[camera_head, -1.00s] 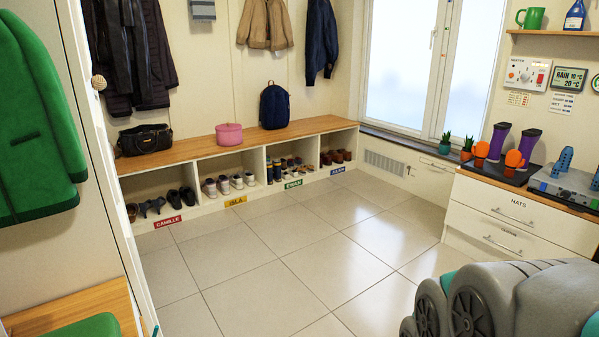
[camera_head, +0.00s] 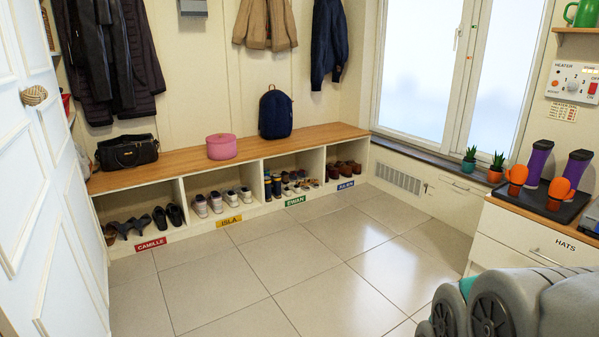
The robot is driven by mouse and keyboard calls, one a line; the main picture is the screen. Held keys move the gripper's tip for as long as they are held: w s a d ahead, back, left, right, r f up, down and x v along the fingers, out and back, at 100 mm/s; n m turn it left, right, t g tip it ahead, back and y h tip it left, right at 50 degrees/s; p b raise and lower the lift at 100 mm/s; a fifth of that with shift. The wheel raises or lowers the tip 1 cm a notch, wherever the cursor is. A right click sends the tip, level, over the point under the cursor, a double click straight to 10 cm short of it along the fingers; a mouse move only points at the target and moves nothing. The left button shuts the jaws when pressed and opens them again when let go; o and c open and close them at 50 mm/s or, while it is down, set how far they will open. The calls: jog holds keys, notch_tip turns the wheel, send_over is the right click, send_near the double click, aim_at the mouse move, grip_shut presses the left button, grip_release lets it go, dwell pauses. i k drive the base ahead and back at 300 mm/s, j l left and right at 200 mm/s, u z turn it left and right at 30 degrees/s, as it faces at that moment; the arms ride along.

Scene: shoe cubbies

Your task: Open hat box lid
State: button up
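The hat box (camera_head: 222,147) is a round pink box with its lid on. It stands on the wooden bench top (camera_head: 330,134), between the black handbag and the navy backpack. It is across the room, well away from me. A grey part of my own body shows at the lower right. My gripper is not in view.
The black handbag (camera_head: 127,151) and backpack (camera_head: 275,113) flank the box on the bench. Shoes fill the cubbies below. A white door (camera_head: 45,190) stands at left. The hats drawer cabinet (camera_head: 525,236) is at right. The tiled floor (camera_head: 285,270) between is clear.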

aim_at(220, 137)
jog(key=i+j+u, duration=0.15)
jog(key=i+u, duration=0.2)
jog(key=i, duration=0.15)
jog(key=i+u, duration=0.3)
jog(key=i, duration=0.2)
jog(key=i+l+u, duration=0.1)
jog(key=i+u, duration=0.25)
jog(key=i, duration=0.2)
